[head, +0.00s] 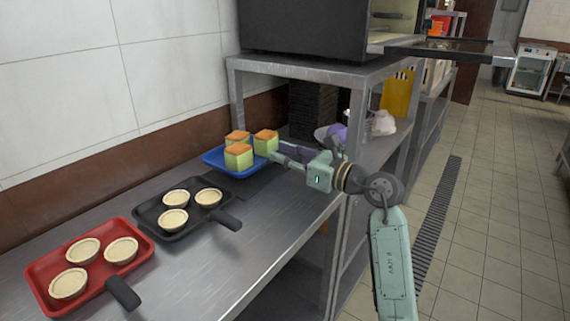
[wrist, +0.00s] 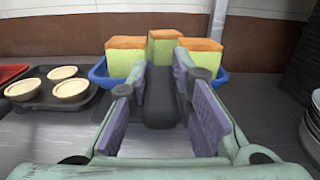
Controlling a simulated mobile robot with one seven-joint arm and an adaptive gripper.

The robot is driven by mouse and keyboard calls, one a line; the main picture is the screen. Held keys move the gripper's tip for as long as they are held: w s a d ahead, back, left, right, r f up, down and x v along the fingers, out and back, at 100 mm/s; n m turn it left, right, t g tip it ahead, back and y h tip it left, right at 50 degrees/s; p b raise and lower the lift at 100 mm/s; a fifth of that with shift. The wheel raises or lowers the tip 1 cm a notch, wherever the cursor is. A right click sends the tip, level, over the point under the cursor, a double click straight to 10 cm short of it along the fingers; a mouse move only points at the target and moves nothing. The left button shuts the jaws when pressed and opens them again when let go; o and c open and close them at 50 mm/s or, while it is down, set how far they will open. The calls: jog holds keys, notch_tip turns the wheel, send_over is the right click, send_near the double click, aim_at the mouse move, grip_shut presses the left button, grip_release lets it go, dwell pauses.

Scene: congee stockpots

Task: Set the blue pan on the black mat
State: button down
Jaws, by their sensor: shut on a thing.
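The blue pan (head: 213,160) holds three green blocks with orange tops and sits at the far part of the steel counter. Its rim also shows in the wrist view (wrist: 222,80). My gripper (head: 277,155) is shut on the pan's dark handle (wrist: 160,98), which runs between the purple finger pads in the wrist view. A dark flat patch (head: 243,187), seemingly the black mat, lies just in front of the pan, partly hidden by pan and gripper. I cannot tell whether the pan touches the surface below.
A black pan (head: 150,212) with three pale tart shells stands to the left, close to the blue pan. A red pan (head: 47,285) with three more shells is nearer. A dark stack (head: 312,108) and plates stand under the shelf at right. The counter's front strip is clear.

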aim_at(269, 162)
jog(key=shift+f+p, duration=0.5)
jog(key=shift+f, duration=1.2)
jog(key=c, duration=1.5)
grip_release()
jog(key=shift+o, duration=0.2)
jog(key=b+v, duration=0.3)
jog(key=v, duration=0.9)
